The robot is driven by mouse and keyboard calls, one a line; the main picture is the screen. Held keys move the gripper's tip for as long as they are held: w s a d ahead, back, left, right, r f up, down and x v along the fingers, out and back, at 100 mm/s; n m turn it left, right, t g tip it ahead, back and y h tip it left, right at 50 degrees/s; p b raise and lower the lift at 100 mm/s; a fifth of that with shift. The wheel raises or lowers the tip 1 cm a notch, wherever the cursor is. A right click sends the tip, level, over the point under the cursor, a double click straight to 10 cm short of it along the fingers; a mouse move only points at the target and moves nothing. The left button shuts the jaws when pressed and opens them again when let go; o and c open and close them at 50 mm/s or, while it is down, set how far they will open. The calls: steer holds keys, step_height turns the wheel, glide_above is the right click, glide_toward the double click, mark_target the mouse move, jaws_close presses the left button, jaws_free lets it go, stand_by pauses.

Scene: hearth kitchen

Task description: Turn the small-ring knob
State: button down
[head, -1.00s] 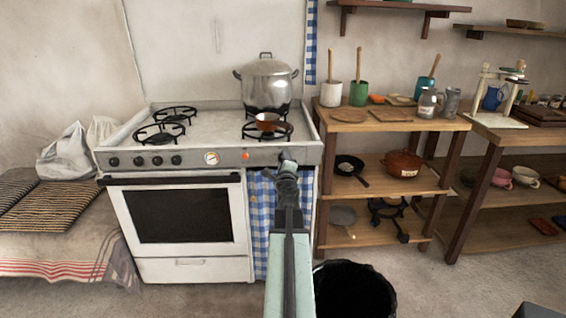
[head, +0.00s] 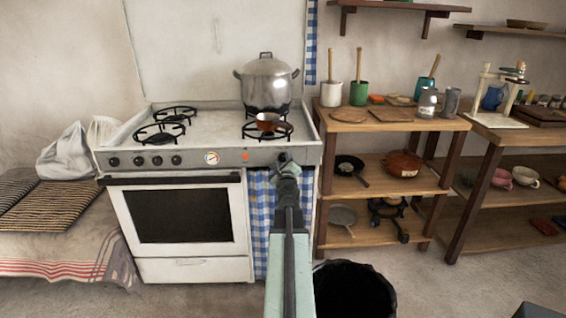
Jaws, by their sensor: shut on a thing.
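The white stove's grey front panel (head: 228,157) runs across the middle of the head view. Several dark knobs (head: 157,160) sit on its left part, with a round dial (head: 211,157) and an orange-red light (head: 245,155) to their right. My gripper (head: 283,158) is at the right end of the panel, at the front face. It is shut on the small-ring knob there, which its jaws and wrist almost wholly hide. I cannot make out the knob's angle.
A black bin (head: 352,290) is on the floor right of my arm. Wooden shelves (head: 398,121) stand at right.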

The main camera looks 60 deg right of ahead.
steer(key=shift+s+d, duration=0.1)
steer(key=shift+s, duration=0.05)
steer(key=c, duration=0.9)
jaws_free()
steer(key=shift+c, duration=0.2)
